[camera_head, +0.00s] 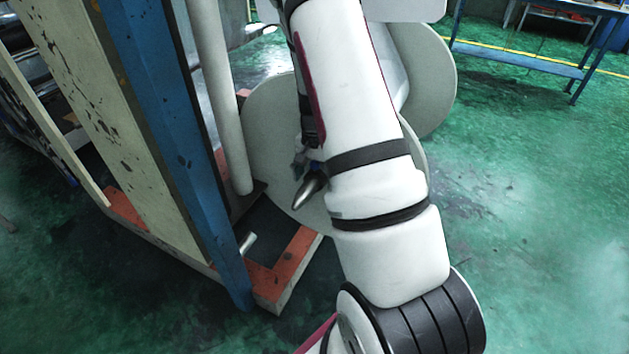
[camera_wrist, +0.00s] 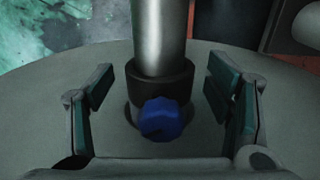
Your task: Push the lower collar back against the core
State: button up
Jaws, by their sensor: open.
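A dark collar (camera_wrist: 178,82) with a blue knob (camera_wrist: 162,119) sits around a bare steel shaft (camera_wrist: 159,38) in the wrist view. The grey round face of a large disc (camera_wrist: 60,130) lies behind it, with a hole around the shaft. I cannot tell whether the collar touches the disc, and no separate core can be made out. My gripper (camera_wrist: 162,90) is open, with one finger on each side of the collar, apart from it. In the head view the shaft's pointed end (camera_head: 309,191) sticks out in front of the disc (camera_head: 267,125); my arm hides most of the collar.
A blue upright post (camera_head: 180,150) and a pale vertical tube (camera_head: 222,110) stand close on the left, above an orange base frame (camera_head: 292,262). A second disc (camera_head: 428,85) is behind my arm. Green floor (camera_head: 530,220) is clear on the right; a blue table (camera_head: 520,62) is farther back.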

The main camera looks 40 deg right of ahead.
notch_tip(320, 180, up, 10)
jog(key=shift+r, duration=0.15)
dwell(0.3)
